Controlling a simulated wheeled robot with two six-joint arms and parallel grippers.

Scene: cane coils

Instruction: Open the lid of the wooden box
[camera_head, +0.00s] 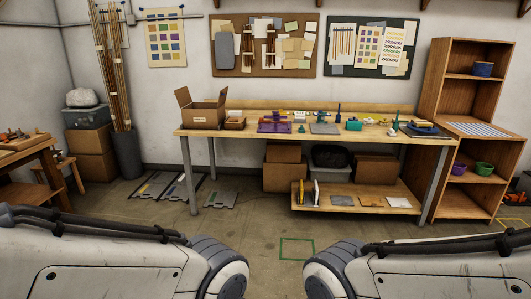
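A small brown box (233,124) that looks wooden sits on the workbench (300,131), just right of an open cardboard box (202,112). It is far off and small, so I cannot tell whether it has a lid or how the lid stands. No other clear wooden box shows. Two of my white arm links fill the lower left and lower right of the head view, well in front of the bench. Neither of my grippers is in view.
The bench stands across the floor, with several tools and small items on top. Flat grey panels (158,187) lie on the floor left of it. A wooden shelf (470,120) stands at right. The floor around a green square outline (297,249) is clear.

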